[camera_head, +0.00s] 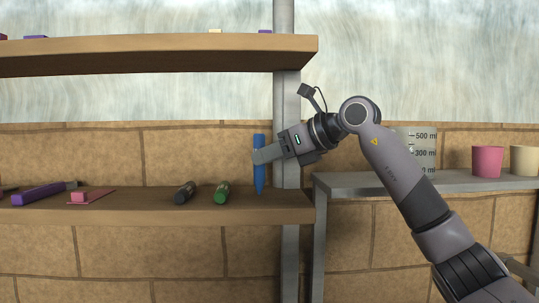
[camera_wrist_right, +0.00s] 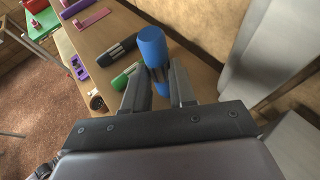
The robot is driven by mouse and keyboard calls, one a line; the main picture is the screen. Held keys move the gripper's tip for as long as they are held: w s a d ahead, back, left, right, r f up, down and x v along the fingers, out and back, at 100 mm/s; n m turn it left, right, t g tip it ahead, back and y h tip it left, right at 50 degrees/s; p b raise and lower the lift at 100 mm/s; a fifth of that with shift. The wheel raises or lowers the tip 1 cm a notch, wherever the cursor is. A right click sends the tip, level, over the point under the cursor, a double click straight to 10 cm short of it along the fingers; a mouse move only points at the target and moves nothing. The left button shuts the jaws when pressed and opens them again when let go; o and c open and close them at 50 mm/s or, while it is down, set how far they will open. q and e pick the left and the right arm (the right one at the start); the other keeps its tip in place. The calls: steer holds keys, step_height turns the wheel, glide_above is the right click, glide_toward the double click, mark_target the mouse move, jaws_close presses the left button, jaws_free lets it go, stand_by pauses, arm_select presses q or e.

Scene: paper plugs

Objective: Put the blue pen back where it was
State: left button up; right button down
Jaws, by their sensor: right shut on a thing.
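The blue pen (camera_head: 259,176) is upright in the head view, its lower end close to the shelf top near the shelf's right end. My right gripper (camera_head: 258,157) comes in from the right and is shut on the pen at about its middle. The right wrist view shows the blue pen (camera_wrist_right: 153,48) between the two fingers of my right gripper (camera_wrist_right: 160,85). Whether the pen's lower end touches the shelf I cannot tell. My left gripper is not in view.
The wooden shelf (camera_head: 150,212) also holds a green pen (camera_head: 222,193), a black pen (camera_head: 184,192), a pink item (camera_head: 90,196) and a purple item (camera_head: 38,194). A metal post (camera_head: 291,240) stands right of the pen. A grey table (camera_head: 350,183) carries a pink cup (camera_head: 487,161).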

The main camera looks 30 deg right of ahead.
steer(key=shift+f, duration=0.15)
steer(key=c, duration=0.9)
jaws_free()
steer(key=shift+r, duration=0.2)
steer(key=shift+s+d+r, duration=0.1)
steer(key=shift+s+d, duration=0.05)
steer(key=shift+s, duration=0.1)
steer(key=b+v, duration=0.1)
steer(key=v, duration=1)
steer(key=shift+s+d, duration=0.1)
steer(key=shift+s, duration=0.1)
